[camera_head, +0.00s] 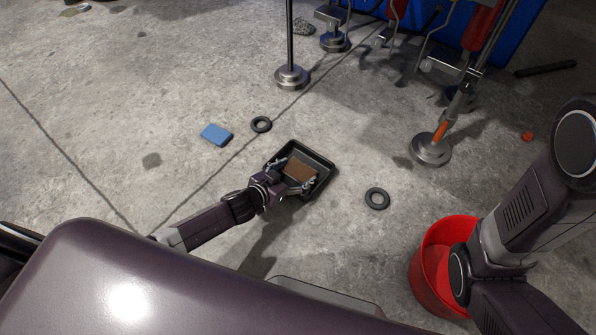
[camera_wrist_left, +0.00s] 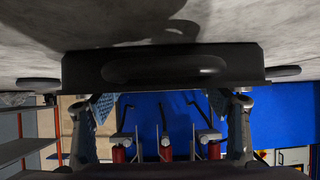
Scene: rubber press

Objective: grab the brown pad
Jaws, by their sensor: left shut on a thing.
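The brown pad (camera_head: 300,169) shows in the head view over the black tray (camera_head: 325,163), between the fingers of my left gripper (camera_head: 293,173). The gripper is shut on the pad, one finger at each side of it. In the left wrist view the two blue-padded fingers (camera_wrist_left: 162,108) stand apart, with the tray (camera_wrist_left: 75,70) beyond them. The pad cannot be made out clearly there. My right gripper is out of view; only arm links show at the right.
A blue pad (camera_head: 216,134) and a black ring (camera_head: 261,124) lie left of the tray; another ring (camera_head: 377,198) lies right. A red bucket (camera_head: 428,262) stands beside my right arm. Round-based stands (camera_head: 431,149) are behind. The floor at left is mostly clear.

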